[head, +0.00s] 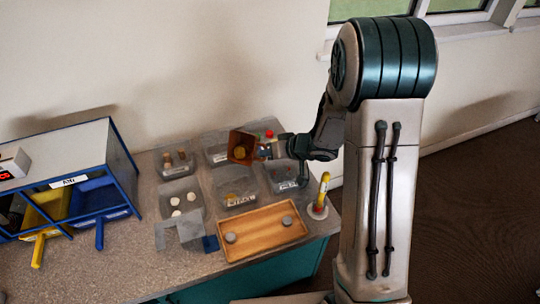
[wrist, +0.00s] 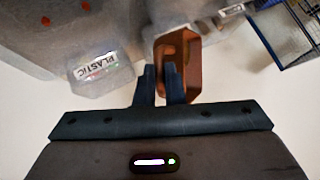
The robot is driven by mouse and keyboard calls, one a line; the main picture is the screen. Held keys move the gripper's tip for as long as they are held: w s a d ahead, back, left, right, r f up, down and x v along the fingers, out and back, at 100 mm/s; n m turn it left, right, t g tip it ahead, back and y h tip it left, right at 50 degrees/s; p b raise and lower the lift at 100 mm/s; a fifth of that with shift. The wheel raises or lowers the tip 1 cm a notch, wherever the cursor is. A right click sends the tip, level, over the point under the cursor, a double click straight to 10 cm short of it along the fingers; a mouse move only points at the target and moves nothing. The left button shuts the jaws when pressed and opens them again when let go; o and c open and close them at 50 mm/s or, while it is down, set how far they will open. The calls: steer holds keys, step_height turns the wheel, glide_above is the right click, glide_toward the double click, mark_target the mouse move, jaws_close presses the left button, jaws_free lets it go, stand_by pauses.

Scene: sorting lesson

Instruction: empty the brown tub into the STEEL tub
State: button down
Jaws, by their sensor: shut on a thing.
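The brown tub (head: 241,146) is up in the air over the grey tubs, tipped on its side. A small yellowish patch shows inside it in the head view. My gripper (head: 264,150) is shut on its wall. In the wrist view the brown tub (wrist: 190,55) sits at the fingertips of my gripper (wrist: 160,88). Several grey tubs stand below; I cannot read which one is marked STEEL.
A grey tub labelled PLASTIC (wrist: 100,88) holds red bits. A wooden tray (head: 262,248) with two grey round things lies in front. A yellow-handled tool (head: 322,191) stands at the right edge. A blue-framed rack (head: 112,160) with yellow and blue bins stands at left.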

mark_target(262, 160)
steer(key=shift+s+a+f+n+t+h+b, duration=0.15)
steer(key=shift+s+f+n+t+b, duration=0.25)
steer(key=shift+b, duration=1.6)
steer(key=shift+s+a+f+n+t+h+b, duration=0.2)
steer(key=shift+t+b, duration=0.4)
steer(key=shift+b, duration=1.35)
steer(key=shift+s+d+f+n+t+h+b, duration=0.15)
steer(key=shift+n+t+b, duration=0.3)
steer(key=shift+b, duration=1.55)
steer(key=b, duration=0.2)
steer(key=n+t+b, duration=0.1)
steer(key=b, duration=0.2)
steer(key=shift+s+a+f, duration=0.2)
steer(key=shift+s+a, duration=0.1)
steer(key=s+n+t+b, duration=0.1)
steer(key=b, duration=0.6)
steer(key=s+n+t+b, duration=0.1)
steer(key=t+b, duration=0.1)
steer(key=b, duration=0.5)
steer(key=s+a+f+n+t+b, duration=0.1)
steer(key=n+b, duration=0.1)
steer(key=b, duration=0.5)
steer(key=shift+a+t, duration=0.1)
steer(key=shift+t, duration=0.25)
steer(key=shift+s+a+n+t+y+b, duration=0.15)
steer(key=shift+s+n+t+y+b, duration=0.2)
steer(key=shift+b, duration=0.25)
steer(key=shift+r, duration=0.15)
